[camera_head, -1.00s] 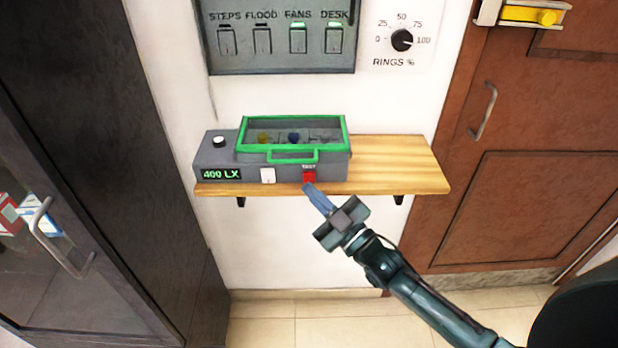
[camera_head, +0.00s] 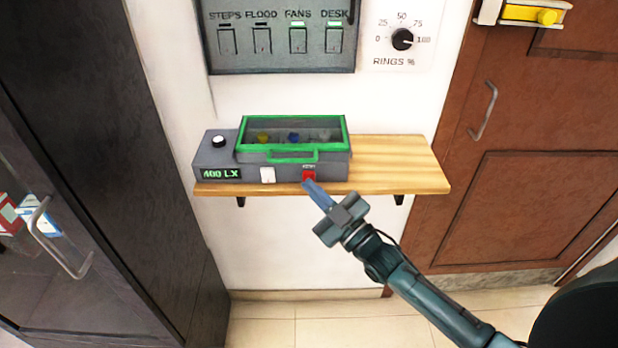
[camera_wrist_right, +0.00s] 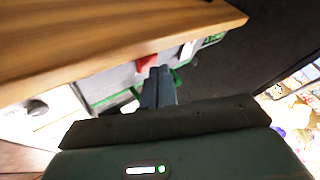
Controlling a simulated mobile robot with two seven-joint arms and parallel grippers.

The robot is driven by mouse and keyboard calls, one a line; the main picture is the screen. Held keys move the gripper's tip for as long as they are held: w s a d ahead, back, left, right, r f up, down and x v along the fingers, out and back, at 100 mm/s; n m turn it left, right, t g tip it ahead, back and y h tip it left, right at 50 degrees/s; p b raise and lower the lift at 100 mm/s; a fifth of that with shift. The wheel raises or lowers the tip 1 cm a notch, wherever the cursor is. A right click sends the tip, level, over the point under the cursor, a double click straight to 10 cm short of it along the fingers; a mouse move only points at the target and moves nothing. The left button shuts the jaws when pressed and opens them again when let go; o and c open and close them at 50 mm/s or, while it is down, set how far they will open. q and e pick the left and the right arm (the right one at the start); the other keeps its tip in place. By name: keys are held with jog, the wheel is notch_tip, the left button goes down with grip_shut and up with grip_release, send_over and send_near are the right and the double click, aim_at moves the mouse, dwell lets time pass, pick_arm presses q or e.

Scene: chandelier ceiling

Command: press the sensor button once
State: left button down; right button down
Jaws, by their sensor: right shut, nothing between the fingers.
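The red button also shows in the right wrist view (camera_wrist_right: 147,62). My right gripper (camera_head: 312,188) is shut and empty. Its fingertips are at the lower edge of the red button; I cannot tell whether they touch it. My left gripper is not in view.
The wooden shelf (camera_head: 395,165) is bare right of the box. Above it are a switch panel (camera_head: 280,60) and a "RINGS %" dial (camera_head: 402,39). A dark cabinet (camera_head: 100,130) stands left, a brown door (camera_head: 540,110) right.

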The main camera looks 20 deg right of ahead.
jog(key=shift+w+d, duration=0.1)
jog(key=shift+w, duration=0.3)
jog(key=shift+s, duration=0.1)
dwell(0.5)
jog(key=shift+s+a+p, duration=0.25)
jog(key=shift+s+p, duration=0.15)
jog(key=shift+s, duration=0.4)
jog(key=s+p, duration=0.1)
jog(key=s, duration=0.1)
jog(key=s+a+p, duration=0.1)
jog(key=s, duration=0.2)
jog(key=shift+a, duration=0.2)
dwell(0.6)
